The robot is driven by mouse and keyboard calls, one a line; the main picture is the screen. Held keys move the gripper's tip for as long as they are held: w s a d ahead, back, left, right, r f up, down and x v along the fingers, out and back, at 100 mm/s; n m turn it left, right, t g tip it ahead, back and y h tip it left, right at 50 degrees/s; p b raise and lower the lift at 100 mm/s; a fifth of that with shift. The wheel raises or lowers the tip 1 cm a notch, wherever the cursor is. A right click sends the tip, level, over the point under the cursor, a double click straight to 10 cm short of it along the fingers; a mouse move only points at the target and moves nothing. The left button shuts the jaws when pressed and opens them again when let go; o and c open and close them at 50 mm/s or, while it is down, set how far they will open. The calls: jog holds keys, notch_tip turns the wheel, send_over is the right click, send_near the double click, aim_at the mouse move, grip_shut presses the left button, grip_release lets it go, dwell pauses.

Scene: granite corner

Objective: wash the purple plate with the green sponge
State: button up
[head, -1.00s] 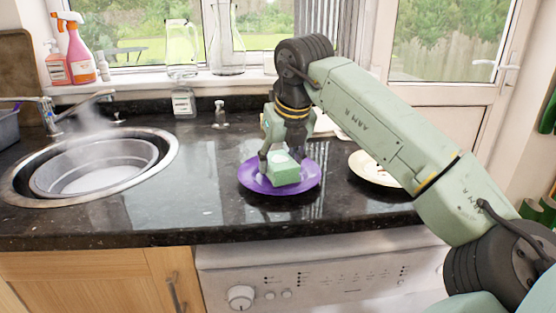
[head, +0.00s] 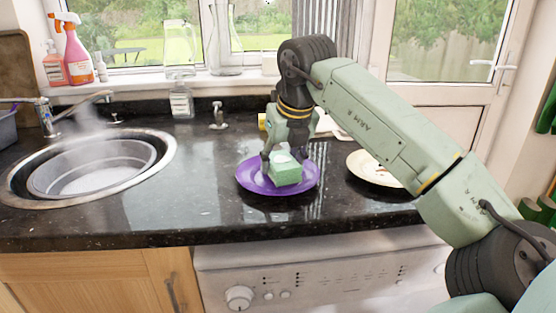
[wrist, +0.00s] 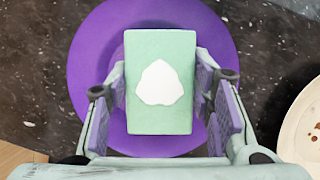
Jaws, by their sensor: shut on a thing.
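The purple plate (head: 250,184) lies flat on the dark granite counter, right of the sink. The green sponge (head: 286,176) is over the plate; I cannot tell whether it touches the plate. My gripper (head: 285,158) is above the plate, shut on the sponge. In the wrist view the sponge (wrist: 160,115) is between the two finger pads, with a white blob (wrist: 159,84) on its top face. The plate (wrist: 92,62) shows around and beneath it, with part of it hidden by the sponge and my gripper.
A steaming basin (head: 92,168) sits in the round sink (head: 165,160) at the left. A pale, stained plate (head: 372,172) lies right of the purple one, partly behind my arm. Bottles (head: 77,55) stand on the sill. The counter between sink and plate is clear.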

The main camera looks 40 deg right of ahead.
aim_at(282, 159)
jog(key=shift+w+a, duration=0.45)
jog(key=shift+a, duration=0.25)
jog(key=shift+s+d, duration=0.45)
jog(key=shift+d, duration=0.3)
jog(key=shift+w+a, duration=0.45)
jog(key=shift+a, duration=0.3)
jog(key=shift+s+d+f, duration=0.1)
jog(key=shift+s+d, duration=0.4)
jog(key=shift+d, duration=0.25)
jog(key=shift+r+p, duration=2.2)
jog(key=shift+r, duration=0.85)
